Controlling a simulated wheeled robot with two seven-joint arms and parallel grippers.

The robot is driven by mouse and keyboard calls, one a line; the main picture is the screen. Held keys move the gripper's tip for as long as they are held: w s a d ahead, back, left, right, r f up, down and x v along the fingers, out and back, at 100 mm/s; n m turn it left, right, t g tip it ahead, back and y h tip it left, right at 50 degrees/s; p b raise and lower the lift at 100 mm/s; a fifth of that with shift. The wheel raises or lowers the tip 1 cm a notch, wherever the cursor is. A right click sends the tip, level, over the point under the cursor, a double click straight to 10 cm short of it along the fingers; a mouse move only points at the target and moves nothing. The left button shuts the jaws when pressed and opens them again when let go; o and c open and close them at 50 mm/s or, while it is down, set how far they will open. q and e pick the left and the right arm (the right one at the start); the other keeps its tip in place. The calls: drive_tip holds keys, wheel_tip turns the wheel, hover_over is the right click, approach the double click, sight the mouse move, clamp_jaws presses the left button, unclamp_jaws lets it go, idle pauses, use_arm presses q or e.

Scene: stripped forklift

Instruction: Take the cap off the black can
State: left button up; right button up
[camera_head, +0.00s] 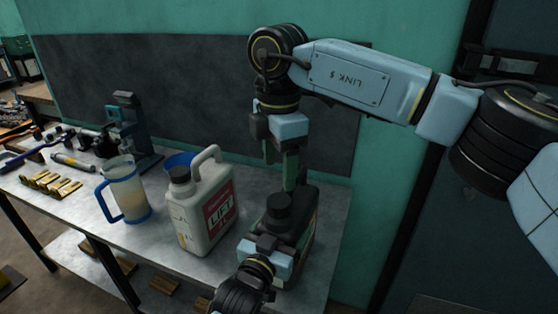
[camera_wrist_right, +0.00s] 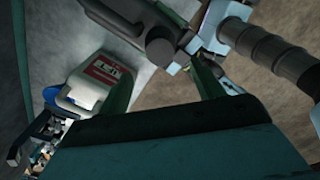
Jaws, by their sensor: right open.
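The black can (camera_head: 304,232) stands at the right end of the workbench, with its dark round cap (camera_head: 278,204) on top. In the right wrist view, the cap (camera_wrist_right: 161,46) shows beyond the gap between my green fingers. My right gripper (camera_head: 290,182) points down above the can, open, with nothing between its fingers. My left gripper (camera_head: 266,243) is low at the can's near side, seemingly against it. Its fingers are hidden, so I cannot tell whether it grips the can.
A white jug with a red label (camera_head: 205,208) stands close left of the can. Farther left are a clear pitcher with a blue handle (camera_head: 122,190), a blue-grey stand (camera_head: 135,130), brass pieces (camera_head: 50,185) and tools. The wall (camera_head: 200,95) is behind the bench (camera_head: 160,236).

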sight(279, 200)
wheel_tip(279, 200, down, 8)
drive_tip(key=shift+r, duration=0.1)
idle(0.4)
